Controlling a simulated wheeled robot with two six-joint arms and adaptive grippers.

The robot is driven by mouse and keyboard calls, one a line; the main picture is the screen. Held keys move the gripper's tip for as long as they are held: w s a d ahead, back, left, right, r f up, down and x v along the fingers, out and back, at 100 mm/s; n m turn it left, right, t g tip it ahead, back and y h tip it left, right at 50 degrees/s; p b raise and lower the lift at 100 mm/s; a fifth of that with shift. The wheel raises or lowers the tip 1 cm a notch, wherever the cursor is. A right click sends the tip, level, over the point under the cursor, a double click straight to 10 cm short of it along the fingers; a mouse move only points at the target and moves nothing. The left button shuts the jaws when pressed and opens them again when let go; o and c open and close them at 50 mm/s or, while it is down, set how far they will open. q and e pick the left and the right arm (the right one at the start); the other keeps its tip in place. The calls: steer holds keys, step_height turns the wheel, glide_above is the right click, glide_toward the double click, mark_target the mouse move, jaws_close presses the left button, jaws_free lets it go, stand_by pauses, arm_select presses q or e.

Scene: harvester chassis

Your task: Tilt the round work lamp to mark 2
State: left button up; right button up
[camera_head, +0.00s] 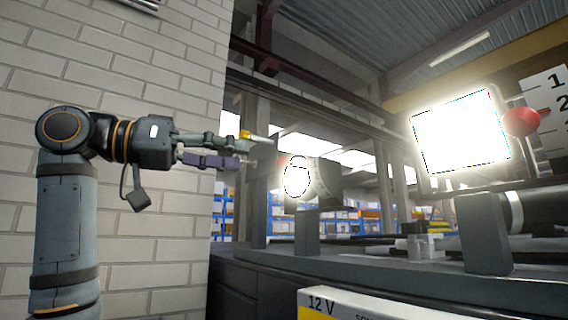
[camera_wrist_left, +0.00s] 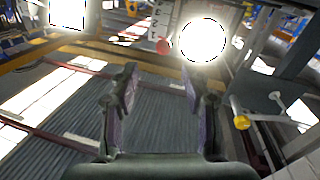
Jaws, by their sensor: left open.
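The round work lamp (camera_head: 297,177) glows white on a post in the middle of the head view. It also shows as a bright disc in the left wrist view (camera_wrist_left: 200,40). A red ball knob (camera_wrist_left: 164,46) sits at its side, by a white numbered scale plate (camera_wrist_left: 161,17); the exact mark it points to is too small to tell. In the head view the knob is mostly hidden near the fingertips. My left gripper (camera_head: 262,152) is open and empty, left of the lamp and a little above it; its spread fingers show in the wrist view (camera_wrist_left: 161,76). My right gripper is out of view.
A square lit lamp (camera_head: 460,132) with its own red knob (camera_head: 522,121) and numbered scale (camera_head: 550,100) stands at the right. A 12 V box (camera_head: 375,305) is in front. A brick wall (camera_head: 130,240) lies behind my left arm. A dark beam rises near the gripper.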

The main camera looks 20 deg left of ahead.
mark_target(283, 164)
arm_select(q)
steer(key=p+x, duration=0.1)
steer(key=x, duration=0.2)
steer(key=p+x, duration=0.1)
steer(key=x, duration=0.2)
steer(key=p+x, duration=0.1)
steer(key=x, duration=0.3)
steer(key=shift+w+a+p, duration=0.25)
steer(key=shift+w+p, duration=0.05)
steer(key=shift+w, duration=0.05)
steer(key=shift+s+d, duration=0.1)
steer(key=shift+s, duration=0.15)
steer(key=shift+f, duration=0.1)
steer(key=shift+c, duration=1.3)
steer(key=c, duration=0.7)
jaws_close()
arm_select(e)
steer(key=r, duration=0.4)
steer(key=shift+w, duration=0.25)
